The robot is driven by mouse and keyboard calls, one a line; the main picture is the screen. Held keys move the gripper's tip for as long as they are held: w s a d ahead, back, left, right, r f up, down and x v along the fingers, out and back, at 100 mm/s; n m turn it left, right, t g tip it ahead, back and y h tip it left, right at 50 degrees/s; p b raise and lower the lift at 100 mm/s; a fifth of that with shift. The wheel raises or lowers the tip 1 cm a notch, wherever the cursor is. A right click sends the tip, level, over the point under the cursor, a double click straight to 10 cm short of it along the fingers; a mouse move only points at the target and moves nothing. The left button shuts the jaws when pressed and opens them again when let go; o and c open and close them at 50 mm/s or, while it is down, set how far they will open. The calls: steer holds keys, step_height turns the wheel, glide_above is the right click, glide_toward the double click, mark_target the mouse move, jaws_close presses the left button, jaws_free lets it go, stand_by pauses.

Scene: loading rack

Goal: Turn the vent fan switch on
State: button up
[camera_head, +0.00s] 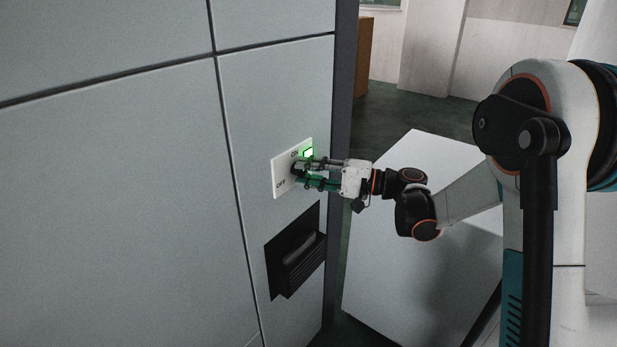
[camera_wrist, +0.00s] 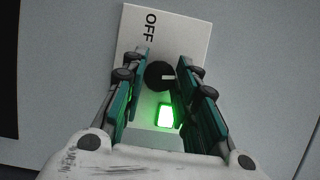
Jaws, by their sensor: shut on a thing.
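The vent fan switch is a white plate (camera_head: 277,174) on the grey wall panel, marked ON near its top and OFF near its bottom in the head view. Its round black knob (camera_wrist: 157,75) has a white mark that points right in the wrist view, away from neither label clearly. A green lamp (camera_head: 308,152) on the plate is lit; it also glows in the wrist view (camera_wrist: 166,116). My gripper (camera_head: 303,172) is at the plate, its two teal-padded fingers (camera_wrist: 167,70) on either side of the knob and shut on it. The fingers partly hide the plate.
A dark recess with a slatted black fitting (camera_head: 303,262) is in the wall below the switch. The panel's dark side edge (camera_head: 343,130) is to the right. A white box-like surface (camera_head: 400,290) stands under my arm. Floor shows behind.

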steer(key=shift+f+m+b, duration=0.15)
steer(key=shift+m+b, duration=0.25)
steer(key=shift+m, duration=0.4)
steer(key=shift+y, duration=0.3)
steer(key=o, duration=1.1)
steer(key=shift+c, duration=0.2)
steer(key=r+v, duration=0.1)
steer(key=v, duration=1.1)
steer(key=shift+f, duration=0.5)
